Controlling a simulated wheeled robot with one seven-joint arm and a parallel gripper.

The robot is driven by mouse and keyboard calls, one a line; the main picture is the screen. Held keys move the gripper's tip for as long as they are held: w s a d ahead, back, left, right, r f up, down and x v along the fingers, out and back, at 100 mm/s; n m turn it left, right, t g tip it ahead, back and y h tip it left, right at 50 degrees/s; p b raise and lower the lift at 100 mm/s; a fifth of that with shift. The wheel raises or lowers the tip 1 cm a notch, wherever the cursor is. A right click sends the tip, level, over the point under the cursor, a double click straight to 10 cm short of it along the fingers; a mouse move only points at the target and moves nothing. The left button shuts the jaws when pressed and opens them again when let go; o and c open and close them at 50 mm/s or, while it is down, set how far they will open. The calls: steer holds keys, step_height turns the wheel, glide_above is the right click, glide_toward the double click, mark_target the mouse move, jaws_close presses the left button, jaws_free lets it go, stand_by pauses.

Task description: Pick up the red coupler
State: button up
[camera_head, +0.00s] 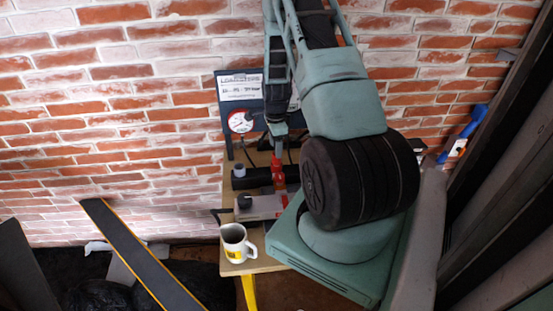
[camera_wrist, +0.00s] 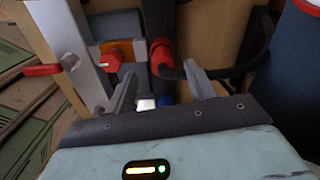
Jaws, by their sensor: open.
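A red coupler-like collar (camera_wrist: 161,50) sits around a dark pipe in the wrist view, with a black hose curving off to its right. My gripper (camera_wrist: 160,78) is open, its two grey fingers apart with nothing held between them. The red collar lies beyond the fingertips, roughly in line with the gap. In the head view my gripper (camera_head: 277,134) hangs above red parts (camera_head: 278,172) on the bench, seemingly just short of them. I cannot tell which of these red parts is the collar.
A white mug (camera_head: 236,243) stands at the wooden bench's (camera_head: 256,264) front left. A blue panel with a gauge (camera_head: 239,122) stands behind, against the brick wall. In the wrist view, a red knob (camera_wrist: 110,62) and a red handle (camera_wrist: 41,70) lie left of the fingers.

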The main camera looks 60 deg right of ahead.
mark_target(276, 160)
steer(key=shift+d+f+p, duration=0.15)
steer(key=shift+f+p, duration=0.4)
steer(key=shift+f, duration=0.65)
steer(key=shift+d+f+p, duration=0.1)
steer(key=shift+f+p, duration=0.4)
steer(key=shift+f, duration=0.65)
steer(key=c, duration=1.1)
